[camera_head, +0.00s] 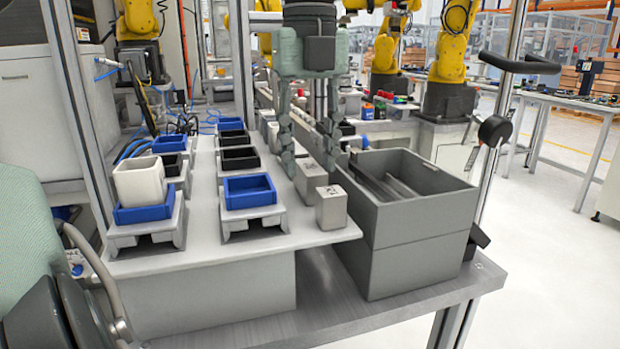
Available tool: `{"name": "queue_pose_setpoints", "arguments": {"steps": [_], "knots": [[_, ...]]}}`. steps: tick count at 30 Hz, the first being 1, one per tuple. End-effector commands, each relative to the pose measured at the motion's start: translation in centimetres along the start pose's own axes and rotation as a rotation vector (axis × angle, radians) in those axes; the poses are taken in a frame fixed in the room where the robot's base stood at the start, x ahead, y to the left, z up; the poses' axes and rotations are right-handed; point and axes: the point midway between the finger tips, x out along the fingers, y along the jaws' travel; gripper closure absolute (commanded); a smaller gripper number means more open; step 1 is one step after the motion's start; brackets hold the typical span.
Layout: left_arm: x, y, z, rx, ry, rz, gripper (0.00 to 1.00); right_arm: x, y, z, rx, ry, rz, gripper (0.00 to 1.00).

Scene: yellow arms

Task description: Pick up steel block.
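Small grey steel blocks stand in a row along the right side of the pale work surface (215,238). The nearest steel block (331,208) stands upright by the grey bin. Another steel block (310,182) stands just behind it. My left gripper (309,166) points down from the top middle, its two fingers spread apart. The fingertips are low, around or just above the second block; I cannot tell whether they touch it. The gripper partly hides the blocks farther back. My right gripper is not in view.
A deep grey bin (421,228) stands close on the right of the blocks. Blue trays (250,191) and black trays on grey stands fill the left of the surface. A white cup-like container (139,181) sits in the nearest left tray. A metal post rises behind the bin.

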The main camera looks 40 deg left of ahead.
Motion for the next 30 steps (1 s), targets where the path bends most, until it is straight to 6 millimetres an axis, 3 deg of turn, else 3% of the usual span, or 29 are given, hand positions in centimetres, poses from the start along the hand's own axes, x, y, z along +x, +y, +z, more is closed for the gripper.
{"name": "queue_pose_setpoints", "arguments": {"steps": [6,13,22,30], "knots": [[2.5,0.0,0.0,-0.001,0.001,0.0,0.64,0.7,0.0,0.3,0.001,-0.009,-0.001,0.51],[2.7,0.0,0.0,-0.002,0.0,-0.002,0.64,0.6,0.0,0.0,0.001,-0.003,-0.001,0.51],[2.6,0.0,0.0,-0.002,0.0,-0.001,1.0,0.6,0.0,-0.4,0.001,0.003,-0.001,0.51],[2.5,0.0,0.0,-0.002,-0.001,-0.003,1.0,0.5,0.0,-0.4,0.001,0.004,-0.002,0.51]]}}
